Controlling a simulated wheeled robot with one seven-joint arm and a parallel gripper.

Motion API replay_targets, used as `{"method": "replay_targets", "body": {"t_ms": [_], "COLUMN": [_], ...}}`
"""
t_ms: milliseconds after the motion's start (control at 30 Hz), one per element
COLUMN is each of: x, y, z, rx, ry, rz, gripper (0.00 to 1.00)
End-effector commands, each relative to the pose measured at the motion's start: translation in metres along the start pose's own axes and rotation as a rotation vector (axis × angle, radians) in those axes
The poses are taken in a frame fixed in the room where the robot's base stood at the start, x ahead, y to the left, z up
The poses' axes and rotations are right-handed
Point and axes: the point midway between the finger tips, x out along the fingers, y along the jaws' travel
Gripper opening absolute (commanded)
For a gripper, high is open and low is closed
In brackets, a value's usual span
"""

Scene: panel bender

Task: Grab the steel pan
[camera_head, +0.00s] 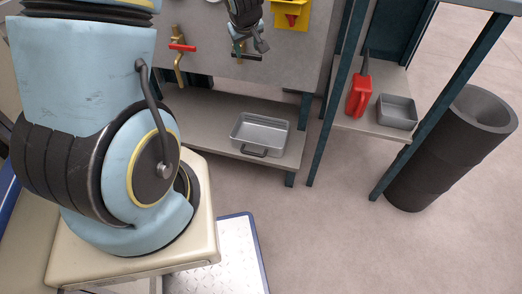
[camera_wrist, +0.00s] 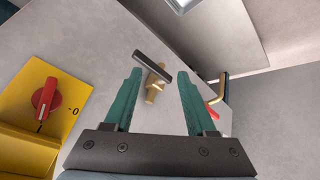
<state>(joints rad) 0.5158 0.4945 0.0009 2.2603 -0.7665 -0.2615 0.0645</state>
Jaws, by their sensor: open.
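The steel pan (camera_head: 256,133) is a shallow rectangular grey metal pan with a dark handle on its front side. It sits on the low shelf under the bench in the head view. Its rim seems to show cut off at the top edge of the wrist view (camera_wrist: 183,5). My gripper (camera_wrist: 158,76) has two teal fingers spread apart with nothing held between them. In the head view the end of my arm is at the top, above and apart from the pan. The fingertips are hard to make out there.
A yellow switch box (camera_head: 291,15) with a red knob and a brass valve (camera_head: 179,62) with a red handle are on the panel. A black-handled valve (camera_wrist: 152,66) faces my fingers.

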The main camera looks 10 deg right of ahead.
Motion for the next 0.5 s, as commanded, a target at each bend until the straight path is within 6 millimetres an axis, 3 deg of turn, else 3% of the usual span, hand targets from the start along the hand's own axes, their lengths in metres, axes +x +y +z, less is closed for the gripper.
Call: {"method": "replay_targets", "body": {"t_ms": [33, 100, 300, 500], "x": [0.044, 0.080, 0.171, 0.241], "y": [0.005, 0.012, 0.017, 0.001], "z": [0.025, 0.041, 0.104, 0.184], "rx": [-0.016, -0.052, -0.129, -0.165], "ry": [0.032, 0.092, 0.263, 0.442], "rz": [-0.013, -0.041, -0.160, -0.323], "gripper": [0.56, 0.56, 0.56, 0.56]}}
